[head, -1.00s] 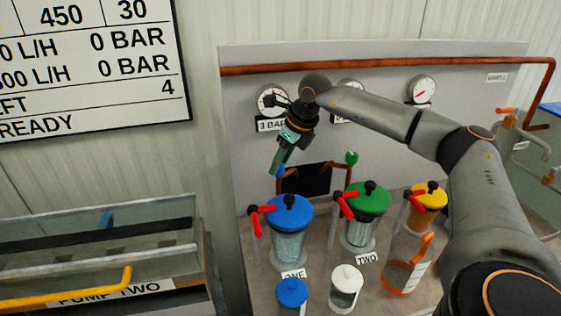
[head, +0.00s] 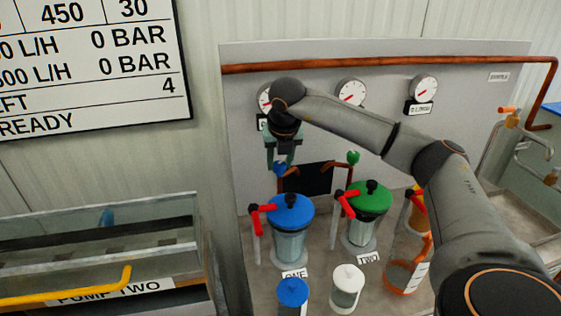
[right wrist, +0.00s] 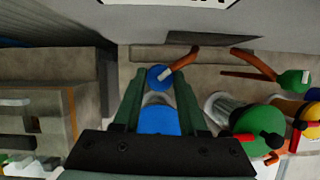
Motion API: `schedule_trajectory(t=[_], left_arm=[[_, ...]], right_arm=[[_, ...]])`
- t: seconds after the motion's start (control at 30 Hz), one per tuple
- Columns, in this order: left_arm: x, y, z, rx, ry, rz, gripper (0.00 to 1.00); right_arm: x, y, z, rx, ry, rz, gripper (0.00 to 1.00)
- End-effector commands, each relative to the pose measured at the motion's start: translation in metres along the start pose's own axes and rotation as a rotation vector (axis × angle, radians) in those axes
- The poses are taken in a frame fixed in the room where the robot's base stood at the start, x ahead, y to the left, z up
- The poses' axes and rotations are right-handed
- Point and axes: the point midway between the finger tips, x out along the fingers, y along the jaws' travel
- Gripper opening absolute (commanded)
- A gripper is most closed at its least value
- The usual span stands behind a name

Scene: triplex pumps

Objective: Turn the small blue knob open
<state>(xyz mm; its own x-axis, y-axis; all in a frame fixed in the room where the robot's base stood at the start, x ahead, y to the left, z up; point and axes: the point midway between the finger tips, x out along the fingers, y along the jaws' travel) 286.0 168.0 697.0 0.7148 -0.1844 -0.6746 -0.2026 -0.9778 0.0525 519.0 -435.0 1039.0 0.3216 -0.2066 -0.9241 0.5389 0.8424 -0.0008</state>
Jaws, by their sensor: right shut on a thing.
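The small blue knob (head: 280,170) sits on a copper pipe at the back panel, above the blue-lidded canister. It also shows in the right wrist view (right wrist: 160,77), with a pale mark on it. My right gripper (head: 281,160) reaches down from above and is shut on the knob, one finger on each side. In the right wrist view my gripper (right wrist: 158,88) has the knob between its fingertips. The fingers partly hide the knob in the head view. My left gripper is not in view.
A green knob (head: 353,157) is on a pipe to the right. Canisters with a blue lid (head: 291,210) and a green lid (head: 370,198), both with red handles, stand in front. Round gauges (head: 350,93) hang behind; my arm partly covers one.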

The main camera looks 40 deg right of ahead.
Motion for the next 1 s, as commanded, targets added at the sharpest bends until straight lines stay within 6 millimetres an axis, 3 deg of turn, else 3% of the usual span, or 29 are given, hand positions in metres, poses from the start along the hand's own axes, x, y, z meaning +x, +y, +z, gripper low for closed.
schedule_trajectory(t=[0.6,1.0], left_arm=[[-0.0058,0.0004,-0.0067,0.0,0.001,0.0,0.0],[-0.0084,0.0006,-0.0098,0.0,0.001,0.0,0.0]], right_arm=[[-0.0017,0.0036,0.0031,0.506,-0.004,-0.205,0.0],[-0.0012,0.004,0.0034,0.663,-0.004,-0.269,0.0]])
